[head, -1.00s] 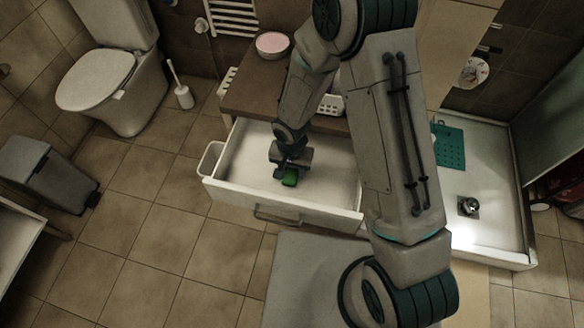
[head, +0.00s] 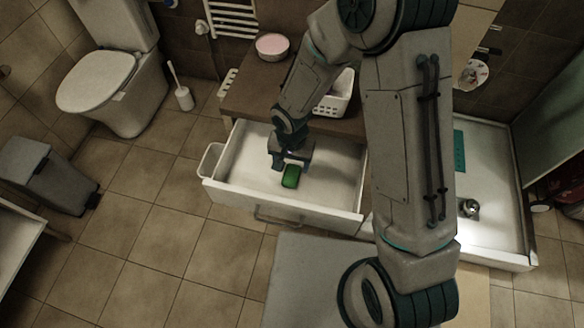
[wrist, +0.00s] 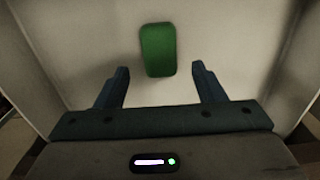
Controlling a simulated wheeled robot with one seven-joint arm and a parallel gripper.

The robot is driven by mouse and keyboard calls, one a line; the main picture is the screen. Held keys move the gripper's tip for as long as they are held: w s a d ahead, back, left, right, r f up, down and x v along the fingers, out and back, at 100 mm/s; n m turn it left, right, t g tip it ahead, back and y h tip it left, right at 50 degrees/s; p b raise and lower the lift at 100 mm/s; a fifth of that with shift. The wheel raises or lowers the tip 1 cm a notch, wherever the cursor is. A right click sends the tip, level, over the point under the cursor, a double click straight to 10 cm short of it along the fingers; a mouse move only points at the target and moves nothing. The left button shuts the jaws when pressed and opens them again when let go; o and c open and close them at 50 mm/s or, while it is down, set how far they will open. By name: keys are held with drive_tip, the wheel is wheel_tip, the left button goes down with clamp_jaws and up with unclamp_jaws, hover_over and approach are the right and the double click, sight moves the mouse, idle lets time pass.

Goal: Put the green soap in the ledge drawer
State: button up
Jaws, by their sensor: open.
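The green soap (head: 290,177) lies in the open white ledge drawer (head: 335,205), near the middle of its floor. It also shows in the wrist view (wrist: 158,50), beyond the fingertips and between their lines. My gripper (head: 291,164) is open and empty, above the drawer floor just behind the soap. In the wrist view my gripper (wrist: 160,75) has its two fingers spread wide apart, with nothing between them but the view of the drawer floor.
The brown ledge (head: 247,98) above the drawer carries a pink-topped bowl (head: 272,45) and a white basket (head: 338,98). A toilet (head: 105,80) and a grey bin (head: 45,177) stand at left. A shower tray (head: 492,190) is at right.

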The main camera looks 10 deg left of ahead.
sight(292, 173)
wheel_tip(292, 173, up, 7)
drive_tip(key=shift+r, duration=0.15)
drive_tip(key=d+r+t, duration=0.2)
drive_tip(key=d+r, duration=1.1)
drive_tip(key=d, duration=0.1)
drive_tip(key=s+d+r+n+t, duration=0.1)
drive_tip(key=s+d+r, duration=0.6)
drive_tip(key=s+d, duration=0.2)
drive_tip(key=shift+r, duration=0.2)
drive_tip(key=shift+a, duration=0.1)
